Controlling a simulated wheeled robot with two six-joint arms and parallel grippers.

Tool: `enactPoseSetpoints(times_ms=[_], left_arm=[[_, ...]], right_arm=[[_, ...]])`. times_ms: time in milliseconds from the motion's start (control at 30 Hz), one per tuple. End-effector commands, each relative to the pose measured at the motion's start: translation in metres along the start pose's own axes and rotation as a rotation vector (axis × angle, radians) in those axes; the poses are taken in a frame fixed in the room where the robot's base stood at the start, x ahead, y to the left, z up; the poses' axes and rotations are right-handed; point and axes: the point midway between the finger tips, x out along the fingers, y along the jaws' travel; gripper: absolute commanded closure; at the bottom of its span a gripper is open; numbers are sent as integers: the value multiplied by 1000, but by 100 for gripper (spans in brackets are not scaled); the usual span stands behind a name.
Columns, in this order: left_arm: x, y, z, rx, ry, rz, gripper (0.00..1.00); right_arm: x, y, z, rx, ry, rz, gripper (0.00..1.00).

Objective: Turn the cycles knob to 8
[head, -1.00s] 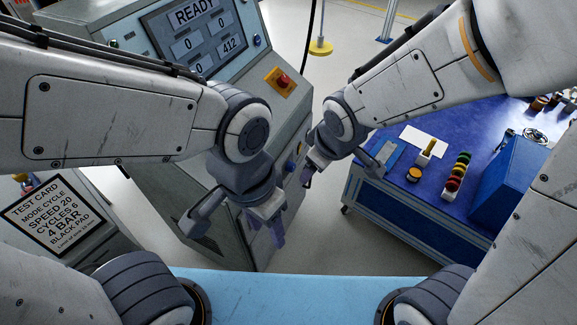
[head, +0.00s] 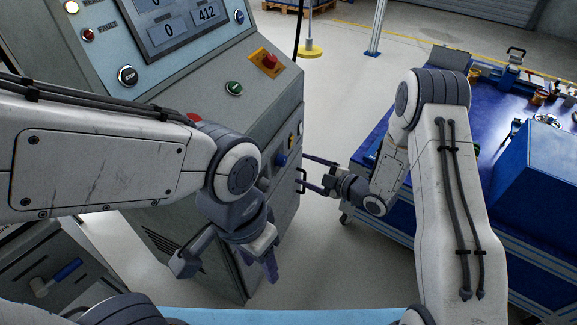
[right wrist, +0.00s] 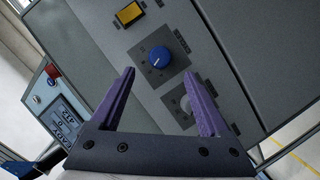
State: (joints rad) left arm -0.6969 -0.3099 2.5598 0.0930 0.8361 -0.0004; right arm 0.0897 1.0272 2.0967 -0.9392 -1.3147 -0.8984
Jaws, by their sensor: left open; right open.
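The side face of the grey console carries a blue knob (right wrist: 159,56) on a dark plate and a grey knob (right wrist: 185,105) beside it. The blue knob also shows in the head view (head: 281,160). My right gripper (head: 307,172) is open and empty, pointing at this face. In the right wrist view its fingers (right wrist: 160,73) frame the blue knob, which appears just beyond the tips. My left gripper (head: 262,262) is open in front of the console's lower part.
A yellow square button (right wrist: 129,13) sits above the blue knob. The console (head: 210,140) has a red button on a yellow plate (head: 266,61) and a green button (head: 234,88). A blue bench (head: 505,155) stands at right, behind my right arm. Floor shows between console and bench.

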Motion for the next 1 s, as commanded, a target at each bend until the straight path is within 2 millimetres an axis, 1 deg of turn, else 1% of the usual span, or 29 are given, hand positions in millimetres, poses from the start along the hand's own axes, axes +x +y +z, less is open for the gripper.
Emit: enactPoseSetpoints(times_ms=[33,200,300,400,533,800,867,900,967,1000], left_arm=[[2,0,0,0,0,0,50],[6,0,0,0,0,0,50],[8,-1,0,0,0,0,50],[9,-1,0,0,0,0,50],[9,-1,1,0,0,0,50],[9,-1,1,0,0,0,50],[9,-1,1,0,0,0,50],[9,-1,1,0,0,0,50],[9,-1,1,0,0,0,50],[9,-1,1,0,0,0,50]], right_arm=[[11,-2,0,-3,3,-3,21],[43,-2,0,-1,2,-3,21],[58,-2,0,-1,0,-3,21],[69,-1,0,0,0,-2,21],[76,-1,0,1,-2,-2,21],[76,0,0,2,-3,-2,21],[76,0,0,2,-3,-2,44],[76,0,0,2,-3,-2,59],[76,0,0,2,-3,-2,82],[76,0,0,2,-3,-2,97]])
